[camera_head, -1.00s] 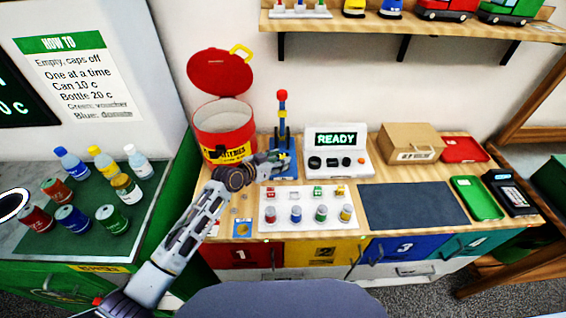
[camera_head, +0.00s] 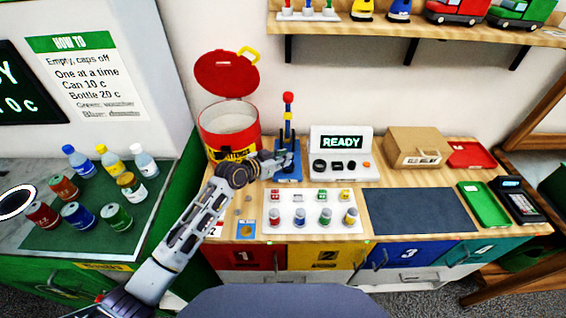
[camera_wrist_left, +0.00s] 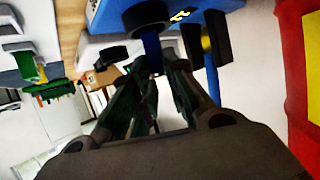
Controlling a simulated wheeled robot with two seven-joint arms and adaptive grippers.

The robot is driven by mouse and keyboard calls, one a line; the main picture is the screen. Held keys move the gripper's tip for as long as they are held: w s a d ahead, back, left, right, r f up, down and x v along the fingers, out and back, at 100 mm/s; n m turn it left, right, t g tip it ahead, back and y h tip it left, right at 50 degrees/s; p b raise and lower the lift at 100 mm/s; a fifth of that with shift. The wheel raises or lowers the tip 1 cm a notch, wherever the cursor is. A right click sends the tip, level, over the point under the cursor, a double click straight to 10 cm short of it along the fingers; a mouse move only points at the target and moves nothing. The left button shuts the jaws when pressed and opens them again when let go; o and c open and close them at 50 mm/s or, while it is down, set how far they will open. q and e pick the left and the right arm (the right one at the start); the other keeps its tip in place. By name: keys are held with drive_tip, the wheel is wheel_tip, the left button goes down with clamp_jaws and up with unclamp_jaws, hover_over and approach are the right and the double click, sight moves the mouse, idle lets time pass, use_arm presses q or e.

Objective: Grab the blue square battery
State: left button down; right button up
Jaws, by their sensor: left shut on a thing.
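My left gripper (camera_head: 284,161) is at the front of the blue stand (camera_head: 290,180), which has an upright post with a red ball on top. In the left wrist view, the gripper's dark fingers (camera_wrist_left: 162,72) are close together at a narrow blue piece (camera_wrist_left: 153,48) beside the stand. I cannot tell whether this piece is the blue square battery or part of the stand. The white battery tray (camera_head: 310,225) has red, green and yellow square batteries in its back row, with a bare gap between red and green. Round batteries stand in front. My right gripper is out of view.
An open red battery bin (camera_head: 228,135) stands left of the stand. A white panel (camera_head: 341,150) reading READY is close on its right. A dark mat (camera_head: 420,211), cardboard box (camera_head: 415,148) and green tray (camera_head: 483,205) lie further right.

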use_arm(q)
wheel_tip(320, 180, up, 8)
drive_tip(key=shift+b, duration=0.4)
